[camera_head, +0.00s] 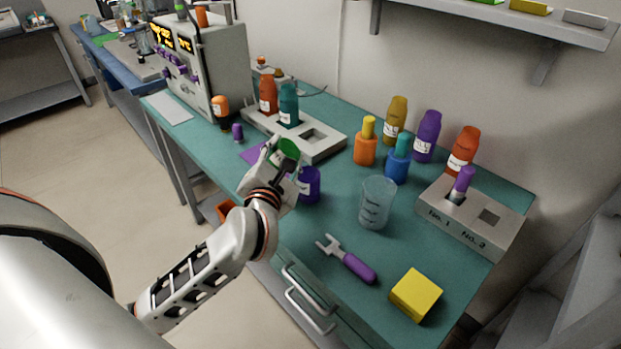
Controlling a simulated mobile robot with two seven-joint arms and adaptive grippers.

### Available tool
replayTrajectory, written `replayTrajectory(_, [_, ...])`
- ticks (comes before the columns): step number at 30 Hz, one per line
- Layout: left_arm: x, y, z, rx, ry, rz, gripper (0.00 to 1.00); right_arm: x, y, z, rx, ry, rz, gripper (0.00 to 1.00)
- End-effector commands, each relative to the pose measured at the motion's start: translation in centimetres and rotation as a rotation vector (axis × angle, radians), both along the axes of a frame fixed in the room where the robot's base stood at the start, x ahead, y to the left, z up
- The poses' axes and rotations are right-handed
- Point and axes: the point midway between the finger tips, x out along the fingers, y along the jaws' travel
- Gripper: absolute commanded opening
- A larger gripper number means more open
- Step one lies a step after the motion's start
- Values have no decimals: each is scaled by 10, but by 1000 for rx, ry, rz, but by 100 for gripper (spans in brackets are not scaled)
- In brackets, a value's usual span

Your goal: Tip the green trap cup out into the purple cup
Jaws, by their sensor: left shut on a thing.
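My left gripper (278,168) is shut on the green trap cup (288,147). It holds the cup near the front edge of the teal bench, in front of the white rack. My gripper hides part of the cup, and I cannot tell its exact tilt or what it holds. The purple cup (310,182) stands on the bench just right of my gripper, below and beside the green cup in the picture. My gripper partly covers its left side. My right gripper is not in view.
A white rack (327,153) with bottles stands behind the gripper. A clear beaker (377,203), a purple-handled fork tool (350,262) and a yellow block (416,294) lie to the right. Several bottles and a numbered rack (462,226) stand farther right. Bench is free around the fork.

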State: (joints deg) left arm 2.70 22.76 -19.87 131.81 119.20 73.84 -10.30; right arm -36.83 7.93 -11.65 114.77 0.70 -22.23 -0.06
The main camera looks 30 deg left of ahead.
Motion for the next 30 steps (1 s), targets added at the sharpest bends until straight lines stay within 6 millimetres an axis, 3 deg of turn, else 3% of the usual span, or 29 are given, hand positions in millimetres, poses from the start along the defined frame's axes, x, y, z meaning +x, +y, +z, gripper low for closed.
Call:
replayTrajectory(1, [-1, 2, -11, -37, -12, 0, 17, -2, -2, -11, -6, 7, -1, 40])
replayTrajectory(8, [-9, 17, -18, -207, -93, 1, 17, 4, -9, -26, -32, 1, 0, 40])
replayTrajectory(13, [-12, 24, -31, -286, -127, 1, 17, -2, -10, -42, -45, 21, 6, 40])
replayTrajectory(16, [-14, 29, -38, -331, -149, 3, 17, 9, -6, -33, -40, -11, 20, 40])
replayTrajectory(20, [-18, 36, -43, -414, -189, 2, 17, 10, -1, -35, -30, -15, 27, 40])
replayTrajectory(30, [-25, 52, -38, -596, -289, 1, 17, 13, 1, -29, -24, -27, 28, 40])
